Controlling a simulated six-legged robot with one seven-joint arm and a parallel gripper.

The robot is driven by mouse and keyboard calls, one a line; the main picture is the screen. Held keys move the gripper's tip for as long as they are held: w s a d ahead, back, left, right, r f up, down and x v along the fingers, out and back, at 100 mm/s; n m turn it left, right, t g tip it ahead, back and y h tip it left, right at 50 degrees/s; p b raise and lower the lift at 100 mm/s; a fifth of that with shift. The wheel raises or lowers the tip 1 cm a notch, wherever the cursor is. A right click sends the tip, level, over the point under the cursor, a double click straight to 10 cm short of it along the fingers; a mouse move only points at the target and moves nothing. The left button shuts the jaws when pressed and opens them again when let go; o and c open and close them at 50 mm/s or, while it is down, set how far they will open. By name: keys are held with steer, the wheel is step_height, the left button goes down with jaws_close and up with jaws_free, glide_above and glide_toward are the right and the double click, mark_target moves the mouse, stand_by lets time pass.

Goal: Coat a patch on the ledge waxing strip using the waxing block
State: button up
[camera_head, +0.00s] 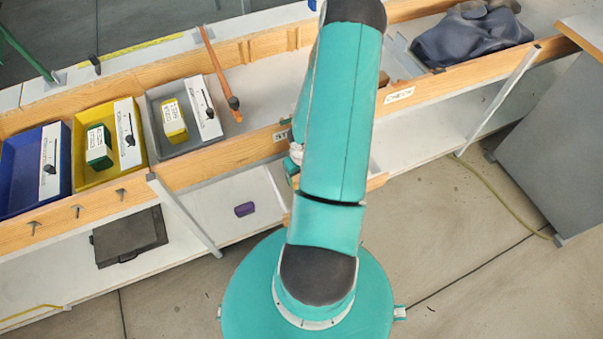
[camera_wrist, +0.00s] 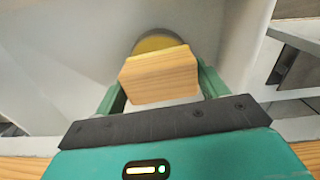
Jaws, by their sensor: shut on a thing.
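In the wrist view, my gripper (camera_wrist: 160,80) is shut on a pale wooden block (camera_wrist: 160,75), with a green finger on each side. I take this as the waxing block. A round, yellowish face with a grey rim (camera_wrist: 155,43) shows just beyond it; I cannot tell whether it is part of the block or a separate thing. A pale, blurred surface lies beyond. I cannot make out the waxing strip or whether the block touches anything. In the head view, my teal arm reaches over the wooden-edged bench and hides the gripper and block.
Blue (camera_head: 10,175), yellow (camera_head: 85,178) and grey (camera_head: 180,148) trays stand at the left of the bench. A dark cloth bag (camera_head: 470,40) lies at the upper right. A grey cabinet (camera_head: 550,140) stands at the right. A purple item (camera_head: 244,209) lies on the lower shelf.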

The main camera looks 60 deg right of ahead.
steer(key=shift+r, duration=3.5)
